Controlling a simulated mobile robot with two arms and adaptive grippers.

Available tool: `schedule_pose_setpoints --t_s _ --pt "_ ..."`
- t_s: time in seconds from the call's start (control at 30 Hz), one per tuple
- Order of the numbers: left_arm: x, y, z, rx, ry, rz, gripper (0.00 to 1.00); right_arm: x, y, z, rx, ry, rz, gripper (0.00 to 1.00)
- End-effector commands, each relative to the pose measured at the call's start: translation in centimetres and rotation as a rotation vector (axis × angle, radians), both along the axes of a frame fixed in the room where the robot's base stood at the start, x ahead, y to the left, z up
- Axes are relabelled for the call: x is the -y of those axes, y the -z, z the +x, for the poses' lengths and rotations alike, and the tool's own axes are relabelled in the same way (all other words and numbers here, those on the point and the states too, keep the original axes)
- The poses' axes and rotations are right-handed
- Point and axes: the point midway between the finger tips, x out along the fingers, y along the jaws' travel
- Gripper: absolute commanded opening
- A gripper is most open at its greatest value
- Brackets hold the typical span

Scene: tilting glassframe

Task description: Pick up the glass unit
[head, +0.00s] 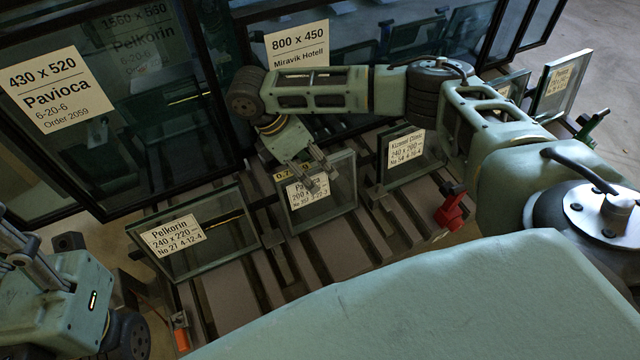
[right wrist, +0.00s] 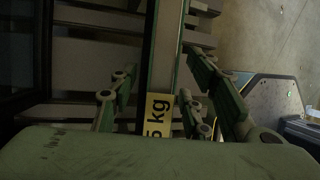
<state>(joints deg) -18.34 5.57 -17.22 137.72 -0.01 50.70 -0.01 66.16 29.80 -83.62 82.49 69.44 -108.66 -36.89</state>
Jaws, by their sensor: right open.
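A small glass unit (head: 337,208) with a white label reading Pavioca stands upright in the middle of the slatted rack. My right gripper (head: 318,178) is at its top edge, with fingers spread. In the right wrist view, the open fingers (right wrist: 160,100) lie on both sides of the pane's top edge (right wrist: 166,50), apart from it at least on the left. A yellow weight tag (right wrist: 157,125) shows there, partly hidden. My left gripper (head: 25,255) is partly in view at the lower left; its fingertips are unclear.
A Pelkorin unit (head: 228,222) stands left on the rack, a Kizmet Clinic unit (head: 412,165) right. Large dark framed panes, one labelled Pavioca (head: 55,90), another 800 x 450 (head: 297,45), stand behind. A red clamp (head: 450,208) sits at the rack's right. Bare slats lie between units.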

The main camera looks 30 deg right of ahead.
Motion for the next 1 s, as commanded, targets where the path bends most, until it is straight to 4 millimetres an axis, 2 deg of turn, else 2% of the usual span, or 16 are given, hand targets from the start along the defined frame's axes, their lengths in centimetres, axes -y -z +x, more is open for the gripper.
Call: schedule_pose_setpoints --t_s 0.37,0.87,1.0 --pt "0.01 0.64 0.03 -0.03 0.001 0.0 0.48 0.01 0.19 0.0 0.0 0.0 0.0 0.44" --pt "-0.02 0.31 -0.06 -0.019 0.001 0.0 0.48 0.02 0.16 0.05 0.002 0.0 0.0 0.0" --pt "-0.04 0.22 -0.12 -0.016 0.001 0.0 0.48 0.04 0.15 0.08 0.003 0.0 0.0 0.0"
